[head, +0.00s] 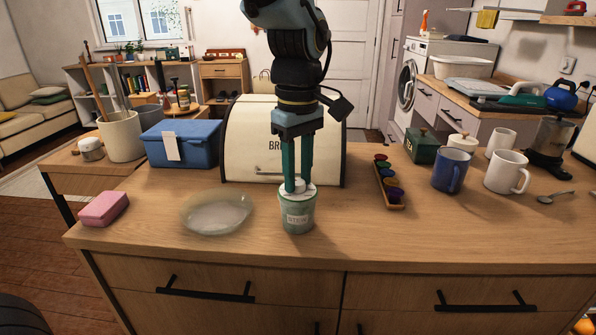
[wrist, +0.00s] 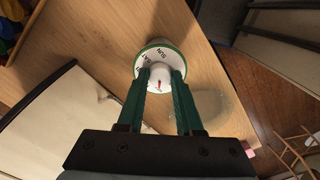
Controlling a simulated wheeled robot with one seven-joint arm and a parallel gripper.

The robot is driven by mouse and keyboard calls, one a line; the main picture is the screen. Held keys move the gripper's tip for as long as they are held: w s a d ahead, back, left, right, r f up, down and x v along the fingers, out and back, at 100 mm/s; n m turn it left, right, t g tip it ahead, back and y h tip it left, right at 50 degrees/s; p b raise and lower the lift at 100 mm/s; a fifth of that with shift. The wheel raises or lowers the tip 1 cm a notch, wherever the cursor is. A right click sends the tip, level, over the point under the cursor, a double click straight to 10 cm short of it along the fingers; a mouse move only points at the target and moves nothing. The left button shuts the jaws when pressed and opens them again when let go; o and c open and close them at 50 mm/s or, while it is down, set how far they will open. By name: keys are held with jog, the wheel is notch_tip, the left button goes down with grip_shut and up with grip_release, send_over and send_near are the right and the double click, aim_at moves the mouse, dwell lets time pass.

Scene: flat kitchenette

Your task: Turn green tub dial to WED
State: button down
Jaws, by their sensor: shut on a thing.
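The green tub (head: 297,217) stands upright on the wooden counter, with a pale label on its front. Its white dial top shows in the wrist view (wrist: 153,60), with the lettering SUN and SAT readable on the left of the ring; other lettering is hidden by the fingers. A white knob (wrist: 160,78) with a small red mark sits at the dial's middle. My gripper (head: 299,186) points straight down over the tub, its green fingers shut on the knob from both sides. It also shows in the wrist view (wrist: 161,84). WED is not readable in either view.
A glass dish (head: 217,213) lies just left of the tub, and a pink sponge (head: 103,208) further left. The bread box (head: 253,140) stands close behind. A pod rack (head: 388,184) and a blue mug (head: 451,171) are to the right. The counter's front strip is clear.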

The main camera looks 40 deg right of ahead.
aim_at(298, 182)
dwell(0.3)
jog(key=c, duration=0.6)
grip_release()
jog(key=shift+o, duration=0.2)
jog(key=shift+r, duration=0.15)
notch_tip(298, 182, up, 11)
jog(key=b, duration=0.1)
jog(key=shift+f, duration=0.2)
